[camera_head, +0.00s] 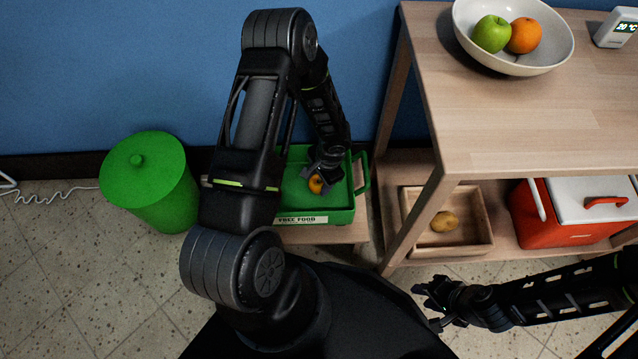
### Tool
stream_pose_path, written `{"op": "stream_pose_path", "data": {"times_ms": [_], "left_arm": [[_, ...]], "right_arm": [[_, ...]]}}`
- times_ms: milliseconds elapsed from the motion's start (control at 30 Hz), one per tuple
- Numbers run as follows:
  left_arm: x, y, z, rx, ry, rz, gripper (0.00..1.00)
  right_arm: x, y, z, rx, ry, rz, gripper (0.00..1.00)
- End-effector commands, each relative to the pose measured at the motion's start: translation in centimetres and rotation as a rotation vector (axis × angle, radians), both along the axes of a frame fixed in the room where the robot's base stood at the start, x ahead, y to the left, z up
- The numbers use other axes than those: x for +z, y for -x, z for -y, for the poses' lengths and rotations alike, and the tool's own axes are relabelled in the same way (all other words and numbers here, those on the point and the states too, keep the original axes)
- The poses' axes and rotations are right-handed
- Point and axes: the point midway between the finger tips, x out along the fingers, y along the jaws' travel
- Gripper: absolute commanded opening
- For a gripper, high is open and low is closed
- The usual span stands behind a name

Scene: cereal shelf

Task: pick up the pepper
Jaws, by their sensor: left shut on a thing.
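A small orange-yellow pepper (316,184) is at my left gripper (319,178), low over or in the green tray (290,217) labelled "FREE FOOD". My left gripper reaches down from above and is shut on the pepper, hiding part of it. I cannot tell whether the pepper touches the tray floor. My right gripper (432,304) is open and empty at the lower right, in front of the shelf.
A wooden shelf (480,120) stands at the right, with a white bowl (520,66) of fruit on top. Its lower level holds a wooden tray (482,247) with a potato (445,222) and a red cooler (565,235). A green bin (150,185) stands left.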

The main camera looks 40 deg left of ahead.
Motion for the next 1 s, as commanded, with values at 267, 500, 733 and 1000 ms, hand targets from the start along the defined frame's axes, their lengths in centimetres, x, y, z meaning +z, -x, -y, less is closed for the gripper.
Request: {"op": "stream_pose_path", "data": {"times_ms": [267, 500, 733, 1000], "left_arm": [[0.0, 0.0, 0.0, 0.000, 0.000, 0.000, 0.12], [0.4, 0.0, 0.0, 0.000, 0.000, 0.000, 0.12], [3.6, -0.1, 0.0, 0.001, -0.001, 0.003, 0.12], [8.7, -0.1, 0.0, 0.002, 0.000, 0.003, 0.12]], "right_arm": [[0.0, 0.0, 0.0, 0.000, 0.000, 0.000, 0.34], [0.2, 0.0, 0.0, 0.000, 0.000, 0.000, 0.34], [1.4, 0.3, -0.3, 0.006, -0.004, -0.005, 0.34], [3.0, 0.7, -0.7, 0.017, -0.011, -0.012, 0.34]]}}
